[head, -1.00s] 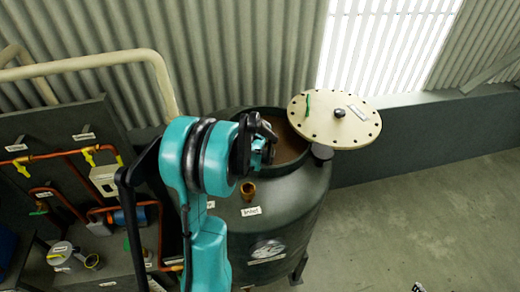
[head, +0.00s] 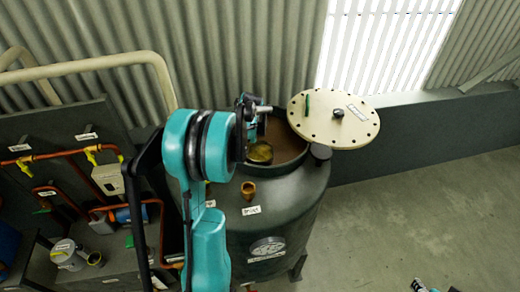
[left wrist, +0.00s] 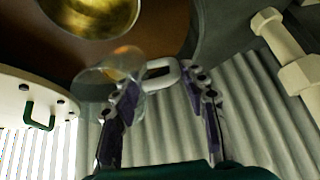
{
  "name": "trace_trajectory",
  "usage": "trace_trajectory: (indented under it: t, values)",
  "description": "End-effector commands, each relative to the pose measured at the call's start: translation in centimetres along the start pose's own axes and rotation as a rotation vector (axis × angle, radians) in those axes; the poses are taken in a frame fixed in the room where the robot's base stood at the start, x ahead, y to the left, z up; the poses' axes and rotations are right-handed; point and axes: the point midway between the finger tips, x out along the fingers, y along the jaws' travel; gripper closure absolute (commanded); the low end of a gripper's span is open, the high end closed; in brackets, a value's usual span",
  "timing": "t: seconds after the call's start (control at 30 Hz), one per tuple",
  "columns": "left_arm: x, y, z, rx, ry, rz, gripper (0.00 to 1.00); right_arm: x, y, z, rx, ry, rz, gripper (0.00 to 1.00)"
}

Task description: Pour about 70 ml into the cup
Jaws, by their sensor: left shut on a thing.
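My left gripper (head: 258,110) is above the open mouth of a dark tank (head: 285,205). In the left wrist view its fingers (left wrist: 165,85) are shut on a pale ring-shaped handle (left wrist: 160,72). A clear, see-through vessel (left wrist: 108,72) shows beside the handle, partly behind a finger; its contents cannot be told. A round golden surface (head: 260,152) shows in the tank mouth, also in the left wrist view (left wrist: 92,12). A small cup (head: 95,258) stands on the bench at the lower left. A piece of what looks like my right gripper (head: 432,287) shows at the bottom edge, mostly cut off.
The pale round lid (head: 335,120) stands open at the tank's right. A small brass fitting (head: 248,190) sticks up from the tank top. A white container (head: 66,255) stands left of the cup. Copper pipes with yellow valves (head: 90,155) run along the left. The right floor is clear.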

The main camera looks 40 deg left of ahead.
Motion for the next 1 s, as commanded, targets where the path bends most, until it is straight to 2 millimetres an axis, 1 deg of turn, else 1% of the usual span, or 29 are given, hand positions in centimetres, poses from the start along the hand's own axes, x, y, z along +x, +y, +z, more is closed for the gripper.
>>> trace_trajectory:
  t: [0.03,0.1,0.2,0.3,0.53,0.7,1.0]
  values:
    - [0.1,-0.2,-0.9,-0.003,-0.043,0.003,1.0,-0.4,0.0,-0.3,0.0,0.0,0.0,0.6]
    - [0.5,-0.2,-1.7,-0.001,-0.113,0.008,1.0,-0.6,0.0,-0.5,0.0,0.0,0.0,0.6]
    - [2.0,-0.2,-1.8,0.0,-0.202,0.017,1.0,0.0,0.0,0.0,0.0,0.0,0.0,0.6]
    - [3.0,-0.2,-2.1,0.002,-0.278,0.023,1.0,0.2,0.0,0.1,0.0,0.0,0.0,0.6]
    - [3.7,-0.3,-3.6,0.007,-0.43,0.039,1.0,-0.5,0.0,-0.4,0.0,0.0,0.0,0.6]
    - [5.7,-0.2,-3.2,0.011,-0.514,0.049,1.0,0.1,0.0,0.1,0.0,0.0,0.0,0.6]
    - [7.2,-0.2,-3.0,0.013,-0.593,0.058,1.0,0.2,0.0,0.2,0.0,0.0,0.0,0.6]
